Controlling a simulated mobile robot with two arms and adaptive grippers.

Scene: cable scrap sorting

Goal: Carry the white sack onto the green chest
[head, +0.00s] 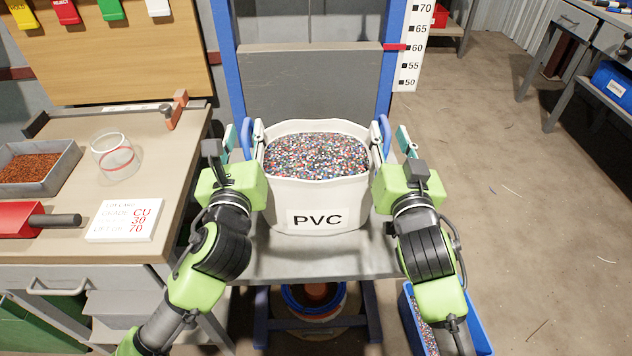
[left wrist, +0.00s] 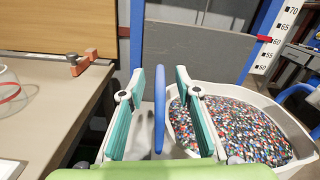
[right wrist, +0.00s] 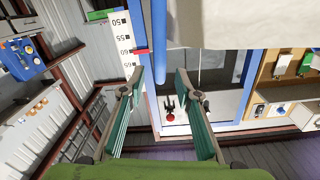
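The white sack (head: 280,195) marked PVC stands upright on a grey platform (head: 285,262), filled with multicoloured pellets (head: 318,157). It has a blue handle on each side. My left gripper (head: 245,138) is open around the left handle (left wrist: 159,115), with a finger on each side and gaps between. My right gripper (head: 390,142) is open at the right handle (head: 384,130); in the right wrist view a blue bar (right wrist: 159,45) lies between its spread fingers. A green surface (head: 30,330) shows at the lower left; I cannot tell if it is the green chest.
Blue posts (head: 392,60) and a height scale (head: 411,45) rise behind the sack. A bench on the left holds a glass jar (head: 113,157), a card (head: 125,220) and a tray (head: 70,165). A blue bin (head: 472,320) stands low right. The floor (head: 540,210) at right is mostly clear.

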